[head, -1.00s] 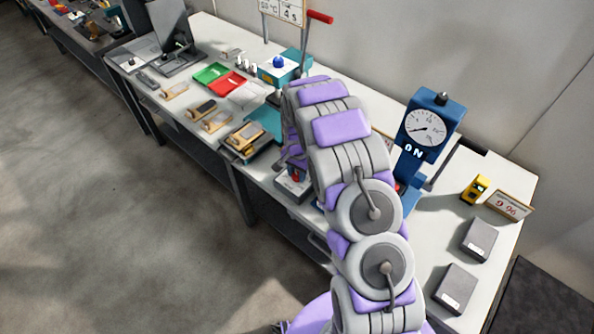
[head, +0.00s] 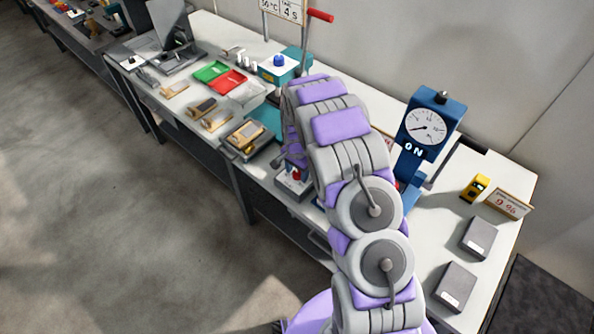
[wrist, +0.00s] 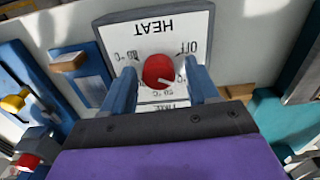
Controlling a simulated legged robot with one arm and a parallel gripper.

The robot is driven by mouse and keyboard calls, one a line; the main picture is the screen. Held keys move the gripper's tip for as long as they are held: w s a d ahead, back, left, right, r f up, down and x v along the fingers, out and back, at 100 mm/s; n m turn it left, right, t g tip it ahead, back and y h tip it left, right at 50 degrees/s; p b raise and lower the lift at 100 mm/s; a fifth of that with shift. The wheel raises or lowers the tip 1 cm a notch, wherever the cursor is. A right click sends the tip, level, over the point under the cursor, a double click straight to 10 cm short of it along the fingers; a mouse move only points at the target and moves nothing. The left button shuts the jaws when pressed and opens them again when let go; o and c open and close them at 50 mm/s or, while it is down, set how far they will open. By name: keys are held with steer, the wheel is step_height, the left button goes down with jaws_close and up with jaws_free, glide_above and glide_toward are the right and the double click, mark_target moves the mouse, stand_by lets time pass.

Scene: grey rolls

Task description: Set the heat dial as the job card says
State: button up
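The red heat dial (wrist: 158,71) sits on a white plate (wrist: 185,22) marked HEAT, seen upside down in the wrist view. OFF is at its upper right and °C marks stand at its left and below. A pale pointer line on the dial points to the lower right. My gripper (wrist: 163,80) is open, with one blue finger on each side of the dial and a visible gap to it. I cannot tell whether either finger touches the plate. The job card (head: 283,9), cut by the top edge, reads 50 °C and 4 S.
A blue press gauge (head: 426,128) marked ON stands right of my arm. A teal box with a blue knob (head: 279,62) and a red-handled lever (head: 320,16) are behind. Green (head: 210,71) and red trays (head: 229,82) lie left. Two grey boxes (head: 479,238) sit at right.

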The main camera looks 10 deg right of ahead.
mark_target(297, 172)
step_height(297, 172, up, 17)
steer(key=shift+r+p, duration=0.1)
steer(key=shift+p, duration=0.85)
